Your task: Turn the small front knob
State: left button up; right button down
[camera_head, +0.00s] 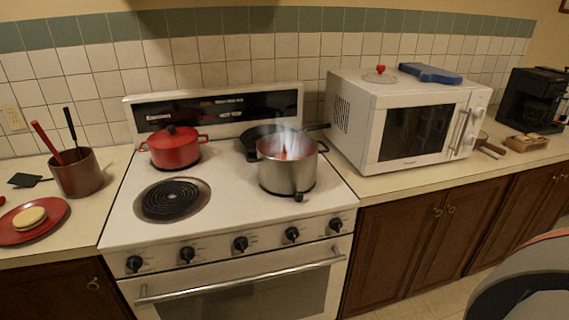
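A white stove (228,205) stands at the left of centre. A row of several black knobs runs along its front panel: the far left knob (134,264), the second knob (187,254), the middle knob (240,243), the fourth knob (292,233) and the far right knob (335,224). They look similar in size, and I cannot tell which one is the small front knob. Nothing touches or covers them. Neither of my grippers is in view.
A steaming steel pot (286,175) stands on the front right burner, with a dark pan (250,143) behind it. A red lidded pot (173,150) is at the back left. The front left coil (171,198) is bare. The oven handle (240,278) runs below the knobs. A white microwave (360,125) stands right.

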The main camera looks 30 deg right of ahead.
aim_at(335, 224)
jog(key=z, duration=1.35)
